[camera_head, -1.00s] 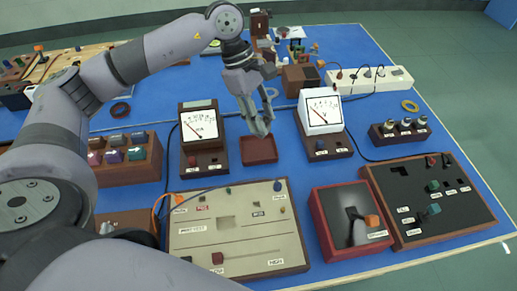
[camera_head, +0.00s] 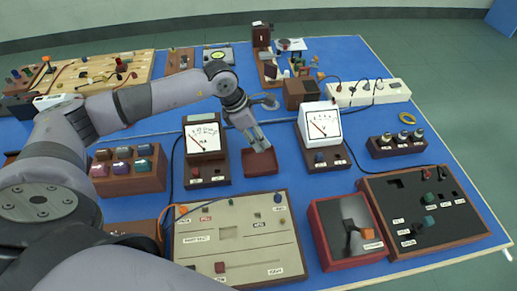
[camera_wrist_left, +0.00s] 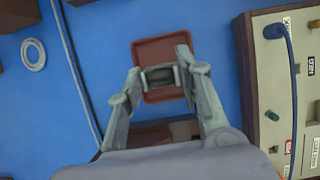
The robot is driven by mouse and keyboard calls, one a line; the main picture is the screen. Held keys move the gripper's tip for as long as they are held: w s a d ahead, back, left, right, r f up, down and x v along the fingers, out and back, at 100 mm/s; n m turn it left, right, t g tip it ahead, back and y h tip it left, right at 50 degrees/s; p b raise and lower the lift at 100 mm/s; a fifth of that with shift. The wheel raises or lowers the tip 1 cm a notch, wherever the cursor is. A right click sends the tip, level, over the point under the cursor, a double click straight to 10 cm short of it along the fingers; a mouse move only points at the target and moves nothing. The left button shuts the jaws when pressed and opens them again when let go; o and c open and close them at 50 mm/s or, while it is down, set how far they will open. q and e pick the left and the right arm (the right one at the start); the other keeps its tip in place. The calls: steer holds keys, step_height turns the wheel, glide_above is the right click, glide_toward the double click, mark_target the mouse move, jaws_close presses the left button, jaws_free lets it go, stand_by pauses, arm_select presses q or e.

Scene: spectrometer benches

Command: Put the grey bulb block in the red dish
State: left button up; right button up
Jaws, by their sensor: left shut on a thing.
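The red dish (camera_head: 262,169) lies on the blue bench top between two meters. It also shows in the wrist view (camera_wrist_left: 152,52). My left gripper (camera_head: 261,144) reaches in from the left, its fingertips over the dish. It is shut on a small dark grey piece (camera_wrist_left: 162,76), seen between the fingertips in the wrist view, which I take for the grey bulb block. In the head view the fingers mostly hide the piece. I cannot tell whether it touches the dish. My right gripper is not in view.
The black-framed meter (camera_head: 205,150) stands left of the dish and the white meter (camera_head: 321,122) right of it. A beige panel (camera_head: 235,240) lies in front. A rack of bulbs (camera_head: 395,147) stands at the right, and a rack of coloured blocks (camera_head: 128,183) at the left.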

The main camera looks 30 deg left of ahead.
arm_select(q)
step_height(320, 180, down, 7)
steer(key=shift+r+p, duration=0.15)
steer(key=shift+p, duration=0.4)
steer(key=shift+f, duration=0.4)
steer(key=shift+f, duration=0.1)
steer(key=o, duration=1.1)
